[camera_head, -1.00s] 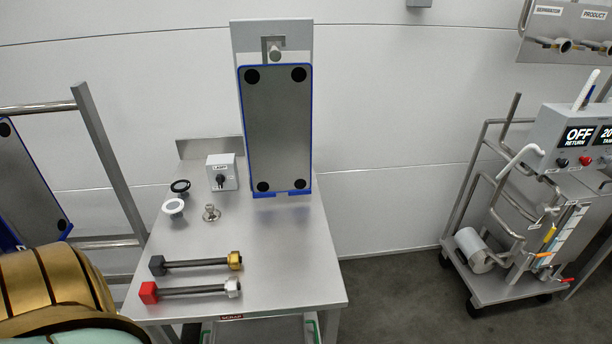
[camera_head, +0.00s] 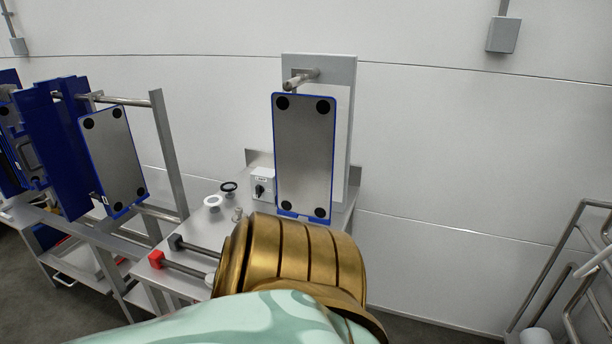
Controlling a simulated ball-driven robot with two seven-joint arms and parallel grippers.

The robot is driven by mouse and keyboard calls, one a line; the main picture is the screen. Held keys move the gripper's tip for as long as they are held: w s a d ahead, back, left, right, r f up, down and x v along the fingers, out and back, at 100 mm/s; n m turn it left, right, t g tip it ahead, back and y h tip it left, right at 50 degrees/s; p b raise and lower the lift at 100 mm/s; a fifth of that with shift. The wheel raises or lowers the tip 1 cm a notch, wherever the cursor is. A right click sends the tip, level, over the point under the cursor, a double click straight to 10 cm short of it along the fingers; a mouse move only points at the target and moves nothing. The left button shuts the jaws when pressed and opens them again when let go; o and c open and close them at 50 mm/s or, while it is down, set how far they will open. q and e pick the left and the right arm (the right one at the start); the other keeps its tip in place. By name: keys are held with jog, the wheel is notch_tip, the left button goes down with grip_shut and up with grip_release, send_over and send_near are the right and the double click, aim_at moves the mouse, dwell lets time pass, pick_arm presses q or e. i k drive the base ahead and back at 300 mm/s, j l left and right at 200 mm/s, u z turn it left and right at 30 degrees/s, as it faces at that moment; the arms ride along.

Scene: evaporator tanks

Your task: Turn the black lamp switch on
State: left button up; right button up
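The black lamp switch (camera_head: 259,190) is a small black knob on the front of a light grey box (camera_head: 263,177) with a label above it. The box stands at the back of the steel table, just left of a blue-edged steel plate. The knob's exact setting is too small to tell. A gold and pale green arm part of mine comes in from the bottom and covers the table's front right. Neither gripper's fingers show, so I cannot see their opening.
The blue-edged plate (camera_head: 304,150) stands upright beside the switch box. A black ring (camera_head: 229,187), a white ring (camera_head: 212,201) and a red-ended tool (camera_head: 157,259) lie on the table (camera_head: 197,206). A rack with blue plates (camera_head: 113,160) stands left, pipework (camera_head: 567,265) right.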

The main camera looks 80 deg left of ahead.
aim_at(259, 189)
jog(key=i+u, duration=0.5)
jog(key=i+l+u, duration=0.1)
jog(key=i+u, duration=0.25)
jog(key=u, duration=0.15)
jog(key=i+j+u, duration=0.1)
jog(key=u, duration=0.4)
jog(key=i+u, duration=0.25)
jog(key=u, duration=0.2)
jog(key=i+u, duration=0.2)
jog(key=u, duration=0.3)
jog(key=i+l+u, duration=0.1)
jog(key=u, duration=0.35)
jog(key=i+l+u, duration=0.2)
jog(key=u, duration=0.3)
jog(key=i, duration=0.05)
